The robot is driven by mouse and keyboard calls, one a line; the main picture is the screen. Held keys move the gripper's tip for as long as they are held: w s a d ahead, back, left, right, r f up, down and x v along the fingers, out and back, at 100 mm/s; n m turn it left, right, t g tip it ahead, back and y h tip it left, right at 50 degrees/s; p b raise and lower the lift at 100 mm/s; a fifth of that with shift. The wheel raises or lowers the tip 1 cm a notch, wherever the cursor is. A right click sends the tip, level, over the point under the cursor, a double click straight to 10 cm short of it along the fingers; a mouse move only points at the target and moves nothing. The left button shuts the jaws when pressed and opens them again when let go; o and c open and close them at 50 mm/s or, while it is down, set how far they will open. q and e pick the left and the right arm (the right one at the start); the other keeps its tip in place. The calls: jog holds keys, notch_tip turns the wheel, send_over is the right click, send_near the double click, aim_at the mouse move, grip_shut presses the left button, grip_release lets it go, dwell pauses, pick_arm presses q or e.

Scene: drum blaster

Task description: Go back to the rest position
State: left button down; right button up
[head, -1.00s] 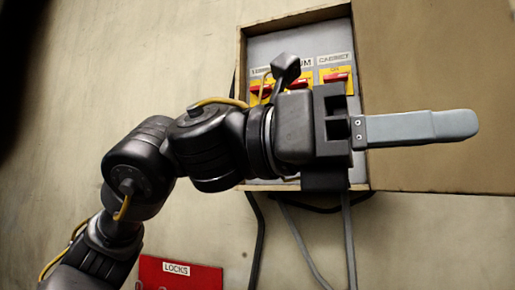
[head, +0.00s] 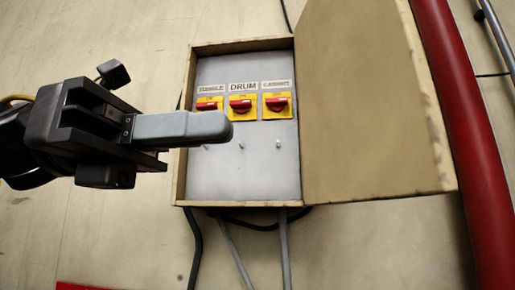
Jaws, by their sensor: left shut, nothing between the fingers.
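My left gripper (head: 180,128) comes in from the left edge in the head view. It is shut, with its grey fingers together and nothing between them. The fingertips point right and overlap the left side of the open switch box (head: 290,120) in the picture, below the leftmost switch. How far they are from the panel I cannot tell. My right gripper is not in view.
The box holds three red-on-yellow rotary switches, the middle one the DRUM switch (head: 241,105). Its door (head: 365,100) stands open to the right. A red pipe (head: 465,140) runs down at the far right. Cables (head: 236,255) hang below the box.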

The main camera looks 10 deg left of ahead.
pick_arm(q)
jog(key=shift+s+a, duration=0.35)
jog(key=shift+a, duration=0.55)
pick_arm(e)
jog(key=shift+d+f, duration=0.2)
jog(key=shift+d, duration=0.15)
